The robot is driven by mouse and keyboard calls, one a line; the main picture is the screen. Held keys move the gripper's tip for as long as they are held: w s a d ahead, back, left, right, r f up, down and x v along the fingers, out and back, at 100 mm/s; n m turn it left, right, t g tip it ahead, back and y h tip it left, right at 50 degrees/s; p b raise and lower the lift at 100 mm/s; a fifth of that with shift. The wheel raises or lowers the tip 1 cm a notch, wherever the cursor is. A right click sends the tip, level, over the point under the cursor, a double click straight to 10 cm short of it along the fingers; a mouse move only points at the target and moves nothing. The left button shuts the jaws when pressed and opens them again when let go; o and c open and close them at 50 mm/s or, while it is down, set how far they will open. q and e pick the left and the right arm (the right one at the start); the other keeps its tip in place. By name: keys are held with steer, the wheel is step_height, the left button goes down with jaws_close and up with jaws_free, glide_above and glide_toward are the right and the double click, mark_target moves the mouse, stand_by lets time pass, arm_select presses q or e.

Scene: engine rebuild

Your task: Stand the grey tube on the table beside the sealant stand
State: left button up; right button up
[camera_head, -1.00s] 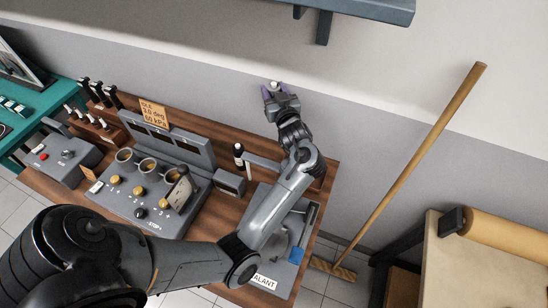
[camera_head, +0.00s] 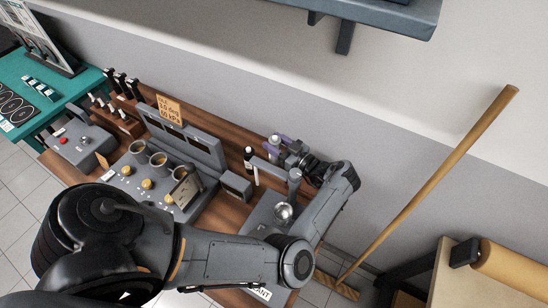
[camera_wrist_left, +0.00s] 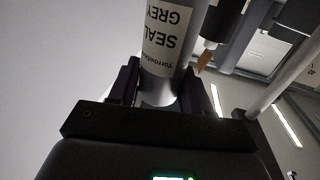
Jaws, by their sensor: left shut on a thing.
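The grey tube (camera_wrist_left: 163,45), with a white label reading "SEAL… GREY" upside down, stands between my left gripper's fingers (camera_wrist_left: 160,90) in the left wrist view. In the head view my left gripper (camera_head: 279,145) is shut on it above the back of the wooden table (camera_head: 227,212), near the wall. Only a small pale end of the tube (camera_head: 275,139) shows there; whether its base touches the table is hidden. The grey sealant stand (camera_head: 262,218) is at the table's right end, in front of the gripper and partly covered by my arm. My right gripper is not in view.
A small grey box (camera_head: 236,186) and a control panel with cups and knobs (camera_head: 150,180) lie further left. A broom (camera_head: 430,185) leans on the wall at the right. A shelf (camera_head: 370,15) hangs above.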

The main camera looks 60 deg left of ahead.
arm_select(q)
steer(key=shift+f+b, duration=1.6)
steer(key=shift+f, duration=0.75)
steer(key=shift+f+b, duration=0.3)
steer(key=shift+b, duration=0.05)
steer(key=o, duration=1.2)
steer(key=shift+o, duration=0.2)
steer(key=shift+r, duration=0.1)
